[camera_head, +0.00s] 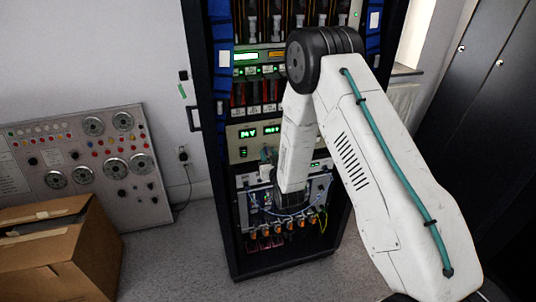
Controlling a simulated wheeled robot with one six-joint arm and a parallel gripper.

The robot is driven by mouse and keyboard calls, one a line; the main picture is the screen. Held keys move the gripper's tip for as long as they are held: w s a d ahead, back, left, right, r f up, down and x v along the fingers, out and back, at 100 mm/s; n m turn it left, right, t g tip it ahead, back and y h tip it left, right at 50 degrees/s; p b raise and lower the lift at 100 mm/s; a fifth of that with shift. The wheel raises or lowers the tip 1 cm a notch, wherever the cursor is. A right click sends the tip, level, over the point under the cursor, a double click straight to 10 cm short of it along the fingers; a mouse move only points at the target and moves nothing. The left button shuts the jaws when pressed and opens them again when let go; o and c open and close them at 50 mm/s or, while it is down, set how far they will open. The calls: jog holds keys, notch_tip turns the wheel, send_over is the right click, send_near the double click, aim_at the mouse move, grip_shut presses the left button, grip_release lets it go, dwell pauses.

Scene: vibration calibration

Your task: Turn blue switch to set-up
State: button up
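The dark equipment rack (228,240) stands upright in the middle of the picture with several panels of instruments. I cannot make out a blue switch on it. My white arm reaches in from the lower right, bends at a black joint, and its forearm drops in front of the rack's lower panels. My gripper does not show; the forearm and its dark lower end cover that place. I cannot tell what it touches or holds.
A cardboard box (75,250) stands open at the lower left, before a grey control panel (105,165) leaning on the wall. Dark cabinets (465,95) stand at the right. Loose cables and orange connectors (277,229) sit low in the rack. Floor between box and rack is clear.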

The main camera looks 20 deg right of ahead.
jog(key=shift+w, duration=0.55)
grip_shut()
jog(key=shift+d+f+m, duration=0.1)
jog(key=shift+m, duration=4.4)
jog(key=shift+d+f+m, duration=0.1)
jog(key=shift+m, duration=4.4)
